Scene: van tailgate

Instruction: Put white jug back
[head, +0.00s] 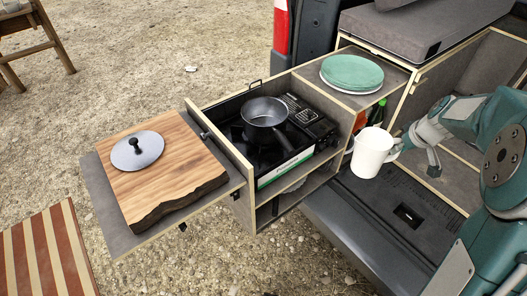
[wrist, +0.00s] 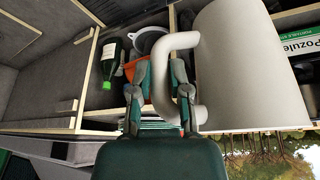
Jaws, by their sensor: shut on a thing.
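The white jug (head: 371,154) hangs upright in front of the right end of the kitchen drawer unit, above the dark tailgate floor. In the wrist view the jug (wrist: 243,68) fills the upper right, with its handle toward me. My gripper (wrist: 170,92) is shut on the jug's handle. In the head view my gripper (head: 404,142) comes in from the right, at the handle side of the jug. The jug partly hides the shelf compartment behind it.
A compartment holds a green bottle (wrist: 110,62) and an orange item (wrist: 139,71). Green plates (head: 351,71) sit on the shelf top above. Left are a stove with a pan (head: 264,112) and a cutting board (head: 160,165) with a lid (head: 137,150). The tailgate floor (head: 400,218) has free room.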

